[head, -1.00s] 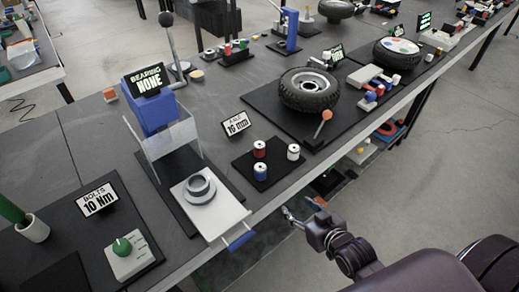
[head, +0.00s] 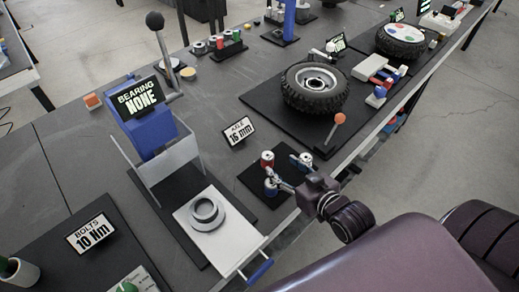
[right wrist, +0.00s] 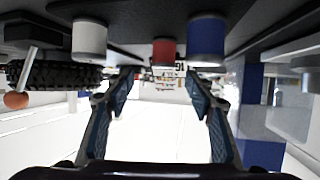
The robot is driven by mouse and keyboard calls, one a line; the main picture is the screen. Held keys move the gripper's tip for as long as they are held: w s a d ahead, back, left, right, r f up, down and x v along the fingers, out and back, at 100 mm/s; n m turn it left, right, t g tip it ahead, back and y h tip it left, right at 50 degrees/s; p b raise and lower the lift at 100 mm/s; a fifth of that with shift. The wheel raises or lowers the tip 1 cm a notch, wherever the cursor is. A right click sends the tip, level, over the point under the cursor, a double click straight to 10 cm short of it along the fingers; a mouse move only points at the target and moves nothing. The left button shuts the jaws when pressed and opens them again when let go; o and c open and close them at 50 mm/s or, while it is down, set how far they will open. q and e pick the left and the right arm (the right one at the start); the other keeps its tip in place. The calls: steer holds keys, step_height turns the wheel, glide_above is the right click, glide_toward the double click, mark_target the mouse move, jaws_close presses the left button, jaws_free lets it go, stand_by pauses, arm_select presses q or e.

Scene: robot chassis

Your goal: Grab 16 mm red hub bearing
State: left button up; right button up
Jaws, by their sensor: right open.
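The red hub bearing (head: 267,158) is a small red cylinder with a light top, upright on a black mat (head: 250,178). A blue bearing (head: 270,188) stands nearer on the same mat, and a white bearing (head: 306,159) stands to the right, partly hidden by a finger. My right gripper (head: 284,167) is open and empty, with its fingers reaching over the mat toward the red bearing. In the right wrist view, which is upside down, the red bearing (right wrist: 164,50) shows between and beyond the open fingertips (right wrist: 162,78). My left gripper is out of view.
An "AXLE 16 mm" sign (head: 239,131) stands behind the mat. A blue press (head: 154,138) with a sign reading "BEARING NONE" and a grey ring (head: 207,211) on a white plate are to the left. A tyre (head: 316,88) lies behind, near an orange-knobbed lever (head: 340,118).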

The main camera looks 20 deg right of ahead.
mark_target(268, 156)
steer(key=shift+w, duration=0.65)
steer(key=shift+x, duration=0.75)
steer(key=shift+w+a+f, duration=0.15)
steer(key=shift+w, duration=0.2)
steer(key=x, duration=0.2)
steer(key=p+x, duration=0.1)
steer(key=x, duration=0.1)
steer(key=shift+w+a, duration=0.1)
steer(key=shift+a, duration=0.15)
steer(key=shift+w+f, duration=0.3)
steer(key=c, duration=1.2)
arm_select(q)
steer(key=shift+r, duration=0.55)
arm_select(e)
steer(key=shift+c, duration=0.5)
steer(key=shift+r, duration=0.15)
